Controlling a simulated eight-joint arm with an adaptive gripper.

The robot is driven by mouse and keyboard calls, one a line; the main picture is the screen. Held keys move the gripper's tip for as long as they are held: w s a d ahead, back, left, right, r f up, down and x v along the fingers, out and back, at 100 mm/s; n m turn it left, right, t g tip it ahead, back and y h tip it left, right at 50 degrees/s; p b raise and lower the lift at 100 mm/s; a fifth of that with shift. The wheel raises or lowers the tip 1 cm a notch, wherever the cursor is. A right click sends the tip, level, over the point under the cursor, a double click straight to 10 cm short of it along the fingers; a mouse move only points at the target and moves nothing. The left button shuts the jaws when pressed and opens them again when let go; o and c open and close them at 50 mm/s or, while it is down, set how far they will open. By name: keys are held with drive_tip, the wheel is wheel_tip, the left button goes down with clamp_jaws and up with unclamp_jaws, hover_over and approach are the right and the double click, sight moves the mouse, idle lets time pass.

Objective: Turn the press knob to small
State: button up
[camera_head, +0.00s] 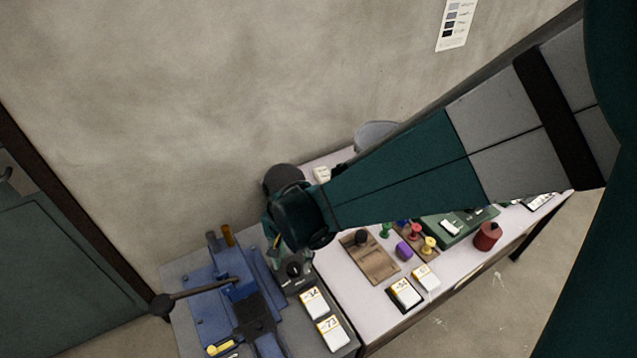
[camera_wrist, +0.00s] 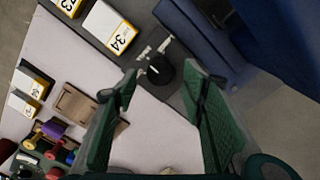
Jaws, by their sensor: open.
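The black press knob (camera_head: 294,269) sits on a dark panel beside the blue press (camera_head: 205,290). In the wrist view the knob (camera_wrist: 160,70) shows just beyond and between my fingertips, with pale markings on the panel beside it. My gripper (camera_wrist: 162,82) has green fingers spread apart, with nothing held between them. In the head view my gripper (camera_head: 276,256) is above and just left of the knob, partly hidden by my wrist. I cannot tell whether a fingertip touches the knob, and the markings are too small to read.
The blue press has a long black lever (camera_head: 200,291) reaching left. Numbered white-and-yellow boxes (camera_head: 314,303) lie near the knob panel. A brown tray (camera_head: 369,262), colored spools (camera_head: 428,245) and a red pot (camera_head: 487,236) stand on the white table to the right.

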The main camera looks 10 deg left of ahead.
sight(297, 267)
wheel_tip(297, 267, up, 9)
drive_tip(key=shift+r, duration=0.2)
idle(0.5)
idle(0.3)
drive_tip(key=w+d+r+t+y, duration=0.1)
drive_tip(key=w+d+r, duration=0.15)
drive_tip(key=d, duration=0.35)
drive_tip(key=w+d+r, duration=0.1)
drive_tip(key=d+r, duration=0.2)
drive_tip(key=d, duration=0.2)
drive_tip(key=s+d+r+t, duration=0.1)
drive_tip(key=d+r+t, duration=0.1)
drive_tip(key=d, duration=0.8)
drive_tip(key=s+d+r+t, duration=0.2)
drive_tip(key=d+r, duration=0.1)
drive_tip(key=d, duration=0.7)
drive_tip(key=s+d+r+t+h, duration=0.1)
drive_tip(key=d+r+t, duration=0.1)
drive_tip(key=d, duration=0.8)
drive_tip(key=shift+s+d+r+n, duration=0.2)
drive_tip(key=shift+s+d+n, duration=0.1)
drive_tip(key=shift+n, duration=0.1)
